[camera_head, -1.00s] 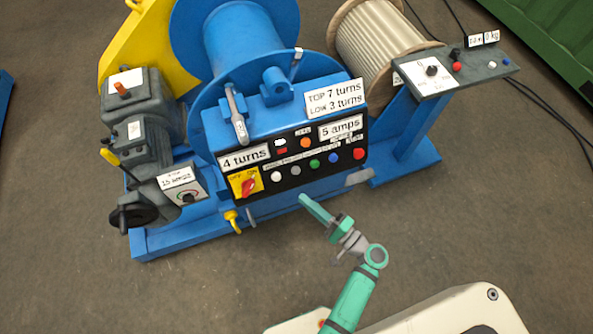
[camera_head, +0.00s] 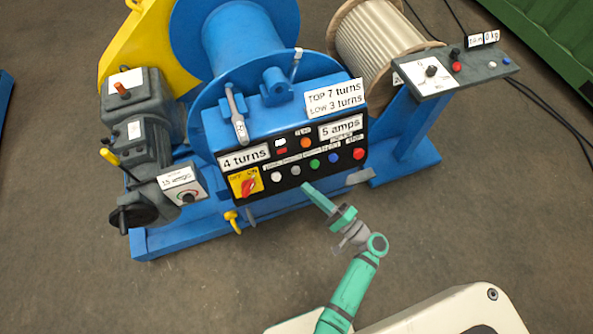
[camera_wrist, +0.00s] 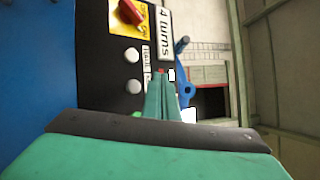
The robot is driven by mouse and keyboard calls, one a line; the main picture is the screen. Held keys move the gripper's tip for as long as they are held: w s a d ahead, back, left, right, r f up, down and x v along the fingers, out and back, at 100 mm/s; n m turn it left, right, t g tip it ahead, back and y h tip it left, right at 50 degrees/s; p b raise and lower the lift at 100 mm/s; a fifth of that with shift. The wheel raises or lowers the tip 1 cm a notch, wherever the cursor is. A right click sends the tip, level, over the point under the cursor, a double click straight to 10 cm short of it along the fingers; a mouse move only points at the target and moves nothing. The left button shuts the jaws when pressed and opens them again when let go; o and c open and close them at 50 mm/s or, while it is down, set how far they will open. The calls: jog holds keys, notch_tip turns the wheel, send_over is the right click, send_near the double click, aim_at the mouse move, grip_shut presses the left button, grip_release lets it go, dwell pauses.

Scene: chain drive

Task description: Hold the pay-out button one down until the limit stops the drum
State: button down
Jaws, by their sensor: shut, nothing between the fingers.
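The blue winch's black control panel (camera_head: 240,205) faces me. Its lower row holds a white button (camera_head: 277,177), a grey button (camera_head: 296,170), a green button (camera_head: 315,164), a blue button (camera_head: 333,158) and a red button (camera_head: 358,154). Their small labels are too blurred to show which is pay-out. The drum (camera_head: 240,40) stands behind; the plates read "4 turns" (camera_head: 245,157) and "TOP 7 turns, LOW 3 turns" (camera_head: 333,97). My gripper (camera_head: 306,187) is shut and empty, its tips near the panel's lower edge. In the wrist view the fingers (camera_wrist: 162,76) hide part of the panel; contact cannot be told.
A red switch on a yellow plate (camera_head: 247,185) sits at the panel's left. A lever (camera_head: 236,112) stands above it. A side console (camera_head: 450,78) with knobs is at the right. Grey floor (camera_head: 480,210) is clear in front.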

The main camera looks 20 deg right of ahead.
aim_at(296, 170)
jog(key=w+f, duration=0.2)
jog(key=w, duration=0.3)
jog(key=shift+w+f, duration=0.2)
jog(key=shift+f, duration=0.15)
jog(key=shift+w, duration=0.1)
dwell(1.8)
jog(key=shift+w+f, duration=0.15)
jog(key=shift+w, duration=0.1)
jog(key=shift+w+f, duration=0.25)
jog(key=shift+w, duration=0.2)
dwell(4.5)
